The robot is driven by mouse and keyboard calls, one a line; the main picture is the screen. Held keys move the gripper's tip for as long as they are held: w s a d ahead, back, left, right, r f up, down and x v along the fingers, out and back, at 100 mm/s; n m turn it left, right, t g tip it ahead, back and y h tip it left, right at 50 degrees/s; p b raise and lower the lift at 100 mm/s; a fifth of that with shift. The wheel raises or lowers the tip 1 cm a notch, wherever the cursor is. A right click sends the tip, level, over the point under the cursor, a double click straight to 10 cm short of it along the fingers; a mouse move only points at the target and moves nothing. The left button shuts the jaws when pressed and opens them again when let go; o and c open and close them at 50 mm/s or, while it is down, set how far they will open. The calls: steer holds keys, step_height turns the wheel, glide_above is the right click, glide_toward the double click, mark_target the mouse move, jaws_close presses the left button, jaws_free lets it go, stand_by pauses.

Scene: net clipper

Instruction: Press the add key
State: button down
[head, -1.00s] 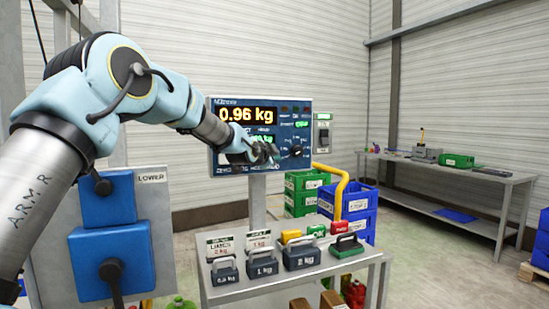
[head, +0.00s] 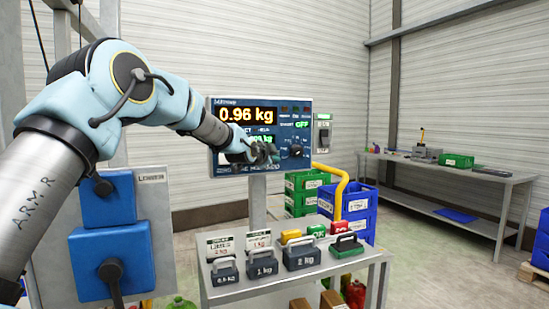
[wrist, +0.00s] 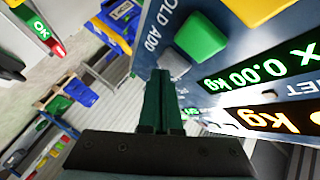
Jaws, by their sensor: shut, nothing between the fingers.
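The indicator panel (head: 225,165) is blue and shows 0.96 kg in orange digits. In the wrist view the panel (wrist: 145,60) fills the upper right, turned on its side, with the words ADD and part of HOLD. A grey key (wrist: 174,62) lies nearest the ADD label, beside a green key (wrist: 201,37) and a yellow key (wrist: 255,8). My gripper (wrist: 160,76) is shut and empty, its dark green fingertips right by the grey key. Whether they touch it cannot be told. In the head view my gripper (head: 270,158) is at the panel's lower part and hides the keys there.
A small table (head: 220,295) with several labelled weights stands below the panel. Green crates (head: 300,182) and blue crates (head: 350,205) stand behind it. A long workbench (head: 440,172) runs along the right wall. Blue boxes (head: 105,200) stand at the left.

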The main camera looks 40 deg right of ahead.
steer(key=shift+w+d, duration=0.15)
steer(key=shift+w, duration=0.2)
stand_by(0.7)
stand_by(0.4)
steer(key=shift+s+a+b, duration=0.35)
steer(key=shift+s+b, duration=0.4)
steer(key=s+b, duration=0.1)
steer(key=s+a+b, duration=0.1)
steer(key=s+b, duration=0.2)
steer(key=shift+s+a+b, duration=0.3)
steer(key=shift+a, duration=0.1)
steer(key=shift+r, duration=0.1)
stand_by(0.6)
